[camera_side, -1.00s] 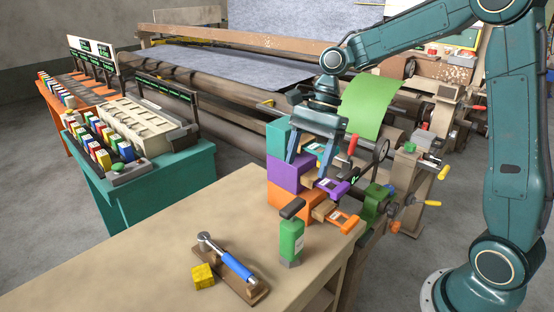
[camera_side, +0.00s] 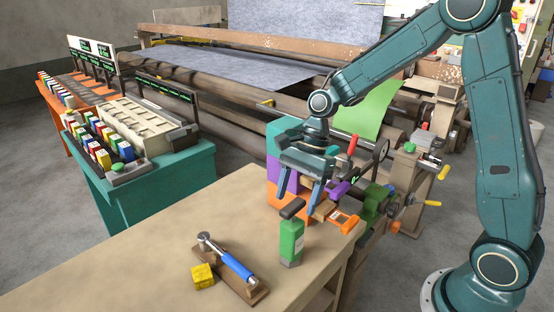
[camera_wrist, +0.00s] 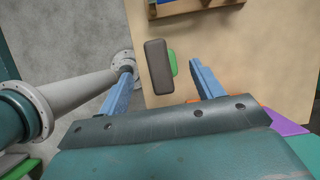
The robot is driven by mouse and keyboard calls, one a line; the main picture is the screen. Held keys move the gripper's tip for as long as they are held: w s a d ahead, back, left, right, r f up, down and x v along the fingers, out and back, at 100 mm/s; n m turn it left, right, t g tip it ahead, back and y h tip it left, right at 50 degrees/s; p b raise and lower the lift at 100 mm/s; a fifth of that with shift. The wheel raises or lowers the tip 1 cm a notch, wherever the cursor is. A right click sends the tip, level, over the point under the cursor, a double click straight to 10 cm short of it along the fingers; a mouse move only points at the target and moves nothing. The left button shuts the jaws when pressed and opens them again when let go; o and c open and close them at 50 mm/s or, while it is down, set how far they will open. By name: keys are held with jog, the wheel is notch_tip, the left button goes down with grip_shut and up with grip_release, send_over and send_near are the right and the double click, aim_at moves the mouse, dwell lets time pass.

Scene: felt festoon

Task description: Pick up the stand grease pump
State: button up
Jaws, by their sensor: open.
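A green bottle-like body (camera_side: 291,242) with a dark bar-shaped head (camera_side: 292,208) stands upright near the bench's right edge. A blue-handled tool (camera_side: 237,266) with a silver head lies on a wooden stand (camera_side: 258,293) to its left. I cannot tell for certain which is the grease pump. My gripper (camera_side: 294,201) is open and empty, above and behind the green body in the side view. In the wrist view the dark head (camera_wrist: 158,66) shows between my open fingers (camera_wrist: 160,68), nearer the left one, with some green (camera_wrist: 173,62) below it. The fingers appear apart from it.
A yellow block (camera_side: 202,276) lies beside the wooden stand. Teal, purple and orange blocks (camera_side: 282,193) are stacked close behind my gripper. An orange-ended tool (camera_side: 343,220) juts from the stack. The bench's left part (camera_side: 120,270) is clear. Rollers and a machine stand behind.

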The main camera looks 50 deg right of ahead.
aim_at(291, 222)
jog(key=shift+x, duration=2.6)
grip_shut()
